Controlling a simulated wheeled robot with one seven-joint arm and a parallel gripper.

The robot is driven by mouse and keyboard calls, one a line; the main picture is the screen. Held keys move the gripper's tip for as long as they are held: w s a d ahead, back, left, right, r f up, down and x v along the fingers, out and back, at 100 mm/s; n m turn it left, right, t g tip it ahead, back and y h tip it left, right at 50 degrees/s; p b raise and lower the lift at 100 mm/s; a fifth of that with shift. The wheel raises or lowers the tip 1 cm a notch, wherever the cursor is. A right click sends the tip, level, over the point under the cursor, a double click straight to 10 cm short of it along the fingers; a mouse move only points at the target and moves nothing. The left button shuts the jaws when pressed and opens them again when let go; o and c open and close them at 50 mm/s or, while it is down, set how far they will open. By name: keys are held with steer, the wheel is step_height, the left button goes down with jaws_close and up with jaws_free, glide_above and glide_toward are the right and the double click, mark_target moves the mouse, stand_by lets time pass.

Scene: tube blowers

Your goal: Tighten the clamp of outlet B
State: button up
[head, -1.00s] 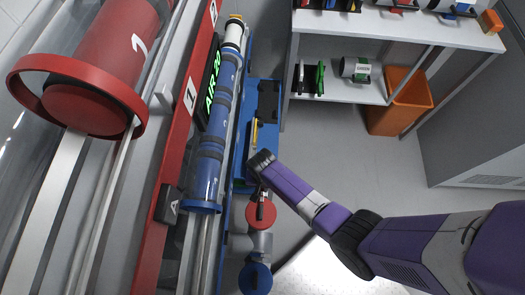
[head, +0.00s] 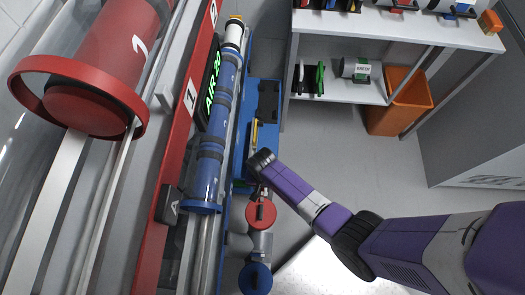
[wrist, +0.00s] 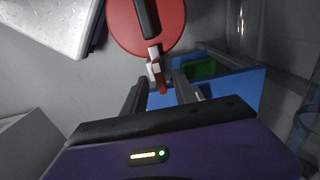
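A round red cap (head: 261,215) with a dark bar on it shows below the arm's end in the head view, and at the top of the wrist view (wrist: 146,22). A small red and white lever piece (wrist: 155,68) sticks out from the cap's lower edge in the wrist view. It may be the clamp; no letter B is readable. My gripper (wrist: 158,84) is open. Its two dark fingers are spread on either side of the lever's lower end, and I see no contact. In the head view my gripper (head: 262,192) is small and partly hidden.
A blue tube (head: 209,165) runs along a red rail marked A and 1, left of my gripper. A blue tray (wrist: 230,90) is close to the right finger. A white shelf (head: 340,86) and orange bin (head: 398,100) stand right; floor between is clear.

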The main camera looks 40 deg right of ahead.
mark_target(262, 189)
steer(key=shift+r+p, duration=0.45)
steer(key=shift+r, duration=3.1)
